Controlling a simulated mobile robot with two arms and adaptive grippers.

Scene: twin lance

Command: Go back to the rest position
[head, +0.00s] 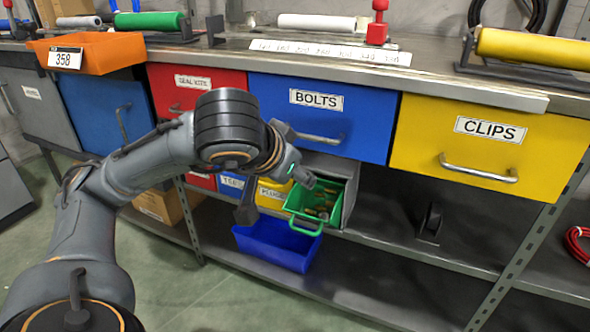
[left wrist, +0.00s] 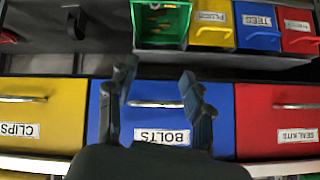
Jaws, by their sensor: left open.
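My left arm reaches in from the left in the head view. My left gripper (head: 268,168) is in front of the drawer row, just below and left of the BOLTS label. In the left wrist view the left gripper (left wrist: 157,75) shows two dark fingers spread apart with nothing between them. Behind them is the blue BOLTS drawer (left wrist: 165,101), upside down in this view; I cannot tell how close they are to it. My right gripper is in neither view.
A green bin (head: 323,223) with small brownish parts sticks out below the BOLTS drawer (head: 368,124). A blue bin (head: 270,247) sits on the lower shelf. The yellow CLIPS drawer (head: 420,135) is shut. An orange tray (head: 115,52) marked 358 stands on the bench.

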